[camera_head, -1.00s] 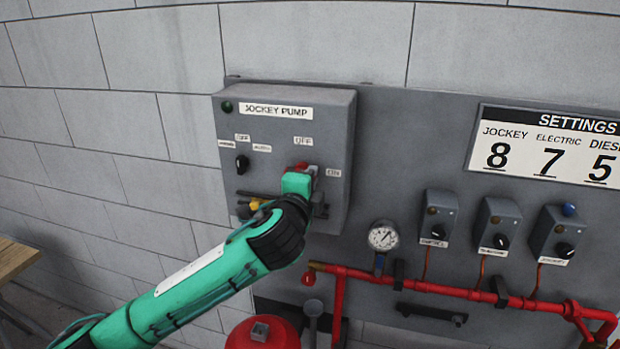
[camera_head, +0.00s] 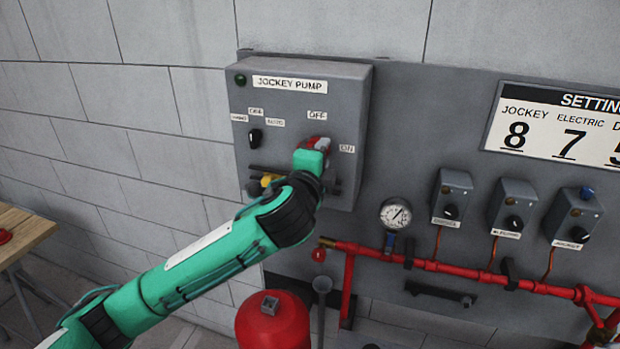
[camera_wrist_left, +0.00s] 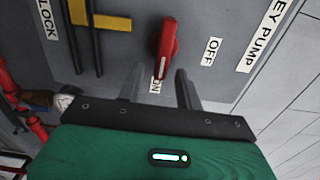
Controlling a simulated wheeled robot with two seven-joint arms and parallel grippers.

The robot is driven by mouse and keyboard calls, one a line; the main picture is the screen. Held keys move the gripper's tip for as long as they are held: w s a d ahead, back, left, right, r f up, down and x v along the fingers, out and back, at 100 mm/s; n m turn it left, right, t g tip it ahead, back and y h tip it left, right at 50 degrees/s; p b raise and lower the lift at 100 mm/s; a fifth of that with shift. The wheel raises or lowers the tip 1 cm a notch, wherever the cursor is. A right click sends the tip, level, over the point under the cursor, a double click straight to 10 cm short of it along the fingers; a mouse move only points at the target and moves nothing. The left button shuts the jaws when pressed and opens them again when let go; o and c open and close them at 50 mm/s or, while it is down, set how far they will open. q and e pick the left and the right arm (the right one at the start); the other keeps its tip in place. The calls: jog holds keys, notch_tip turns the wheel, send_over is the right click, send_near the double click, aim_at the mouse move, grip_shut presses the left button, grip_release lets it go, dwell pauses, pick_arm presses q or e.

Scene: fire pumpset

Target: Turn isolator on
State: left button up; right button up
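The grey jockey pump box (camera_head: 345,100) is on the wall panel. Its red isolator handle (camera_head: 318,142) is partly hidden by my left gripper (camera_head: 310,163) in the head view. In the left wrist view the red handle (camera_wrist_left: 168,45) is seen whole, with its lower end pointing at the ON label (camera_wrist_left: 156,86). The OFF label (camera_wrist_left: 211,51) lies to its right. My left gripper's fingers (camera_wrist_left: 159,72) are open, one on each side of the handle's lower end in the picture; contact cannot be told. My right gripper is in no view.
A yellow-and-black latch (camera_wrist_left: 98,20) is beside the handle on the box. A black selector knob (camera_head: 255,137) is on its left. A gauge (camera_head: 396,214), red pipes (camera_head: 450,266) and small switch boxes (camera_head: 452,195) are at the right. A wooden table (camera_head: 22,228) stands at the left.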

pick_arm(q)
jog(key=b+v, duration=0.5)
jog(key=v, duration=0.7)
jog(key=shift+s, duration=0.35)
jog(key=shift+a+f, duration=0.15)
